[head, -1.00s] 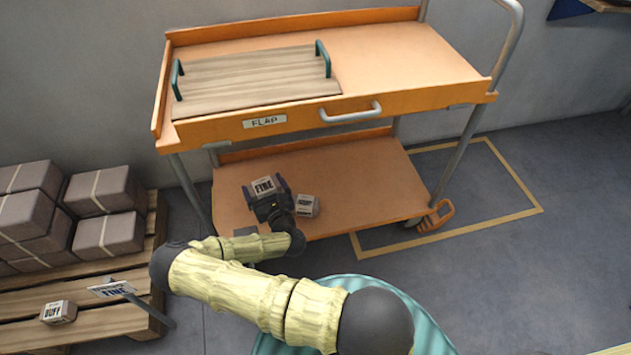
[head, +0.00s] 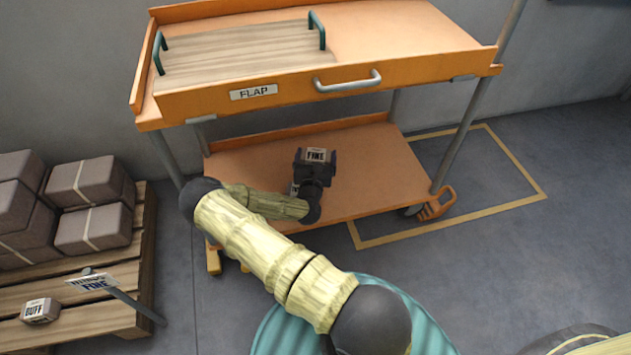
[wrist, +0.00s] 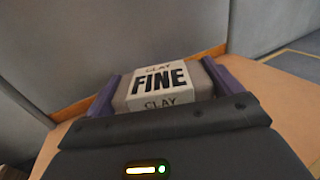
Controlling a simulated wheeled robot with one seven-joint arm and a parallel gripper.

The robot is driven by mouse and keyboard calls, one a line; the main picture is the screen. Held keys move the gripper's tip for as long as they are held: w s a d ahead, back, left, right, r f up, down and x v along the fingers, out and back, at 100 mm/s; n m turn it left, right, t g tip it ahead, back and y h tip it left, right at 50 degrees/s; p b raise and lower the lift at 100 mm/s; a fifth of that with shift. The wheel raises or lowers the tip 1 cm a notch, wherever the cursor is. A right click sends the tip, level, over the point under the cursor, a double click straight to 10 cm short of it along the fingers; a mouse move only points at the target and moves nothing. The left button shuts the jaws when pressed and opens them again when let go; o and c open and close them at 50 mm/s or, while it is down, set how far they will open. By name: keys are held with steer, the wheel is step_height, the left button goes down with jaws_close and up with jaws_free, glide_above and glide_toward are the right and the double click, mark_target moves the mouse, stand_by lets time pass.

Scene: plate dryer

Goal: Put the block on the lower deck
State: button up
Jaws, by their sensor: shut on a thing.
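A grey clay block (head: 316,155) with a white "FINE" label is between the fingers of my gripper (head: 316,162). In the wrist view the block (wrist: 163,84) sits upright between the two purple fingers (wrist: 165,92). My gripper is over the lower deck (head: 385,165) of the orange cart, reaching in under the upper deck. I cannot tell whether the block touches the deck.
The upper deck (head: 400,35) overhangs, with a slatted flap (head: 240,52) and a front handle (head: 348,82). The lower deck's right part is clear.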

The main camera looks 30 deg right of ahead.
steer(key=s+d+f+m+g+h+b, duration=0.2)
steer(key=d, duration=0.5)
steer(key=s+d+f+m+g+h+b, duration=0.2)
steer(key=d+g+h, duration=0.1)
steer(key=d, duration=0.3)
steer(key=shift+d+f+m+g, duration=0.2)
steer(key=shift+d+m+g, duration=0.1)
steer(key=shift+d+m, duration=0.1)
steer(key=b, duration=0.4)
glide_above(354, 187)
step_height(354, 187, down, 6)
steer(key=shift+s+a+f, duration=0.1)
steer(key=shift+a+f, duration=0.05)
steer(key=shift+f+b, duration=1.5)
steer(key=shift+f, duration=0.35)
steer(key=shift+f, duration=0.1)
